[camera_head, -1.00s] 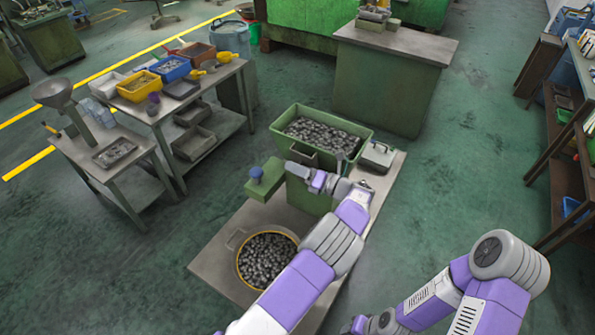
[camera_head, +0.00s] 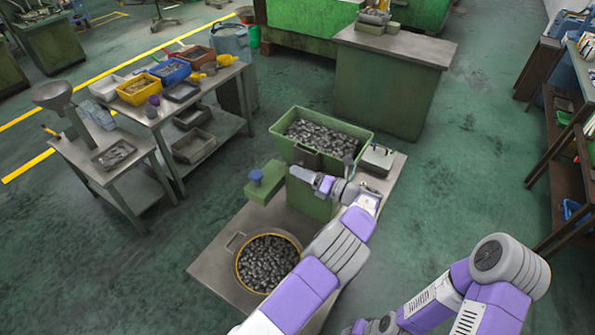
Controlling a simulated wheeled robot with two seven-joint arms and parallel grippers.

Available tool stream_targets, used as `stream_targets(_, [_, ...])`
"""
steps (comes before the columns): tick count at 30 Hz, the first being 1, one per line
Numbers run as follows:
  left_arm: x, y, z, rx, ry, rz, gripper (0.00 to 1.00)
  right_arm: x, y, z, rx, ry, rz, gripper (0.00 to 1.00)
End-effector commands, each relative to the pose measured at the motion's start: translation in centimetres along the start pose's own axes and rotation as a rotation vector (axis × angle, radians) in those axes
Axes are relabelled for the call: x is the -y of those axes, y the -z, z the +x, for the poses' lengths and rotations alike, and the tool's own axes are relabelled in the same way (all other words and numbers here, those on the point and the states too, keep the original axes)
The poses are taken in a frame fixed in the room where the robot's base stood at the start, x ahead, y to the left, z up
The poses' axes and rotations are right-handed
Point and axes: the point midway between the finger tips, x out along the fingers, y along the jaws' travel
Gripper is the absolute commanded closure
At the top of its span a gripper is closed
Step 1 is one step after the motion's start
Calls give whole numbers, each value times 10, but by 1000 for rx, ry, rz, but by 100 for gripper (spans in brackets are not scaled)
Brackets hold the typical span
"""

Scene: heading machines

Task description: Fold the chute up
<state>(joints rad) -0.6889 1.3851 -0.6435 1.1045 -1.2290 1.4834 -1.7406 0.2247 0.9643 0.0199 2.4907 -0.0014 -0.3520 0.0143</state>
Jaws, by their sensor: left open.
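A green hopper (camera_head: 362,133) full of small dark metal parts sits on a green machine (camera_head: 309,201). A small dark plate (camera_head: 307,158), perhaps the chute, shows at the hopper's near side; its tilt is hard to tell. My left gripper (camera_head: 297,172) is open just in front of this plate, above the machine; whether it touches the plate I cannot tell. My left arm hides part of the machine. My right arm shows at the lower right, with its gripper out of view.
A round tub (camera_head: 267,263) of metal parts stands on the base plate (camera_head: 214,262). A green arm with a blue knob (camera_head: 256,176) sticks out left of my gripper. A grey box (camera_head: 377,158) stands right of the hopper. Tables with bins stand left; the floor between is clear.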

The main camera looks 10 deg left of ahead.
Motion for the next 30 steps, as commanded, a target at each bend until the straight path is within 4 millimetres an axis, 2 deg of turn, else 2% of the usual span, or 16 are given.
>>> stream_targets(3, [2,1,-23,3,3,-2,42,-2,0,6,0,0,0,57])
stream_targets(10, [1,0,-50,3,1,-3,42,-4,0,10,0,0,0,57])
stream_targets(30, [0,0,-54,1,1,-2,42,-4,0,10,0,0,0,57])
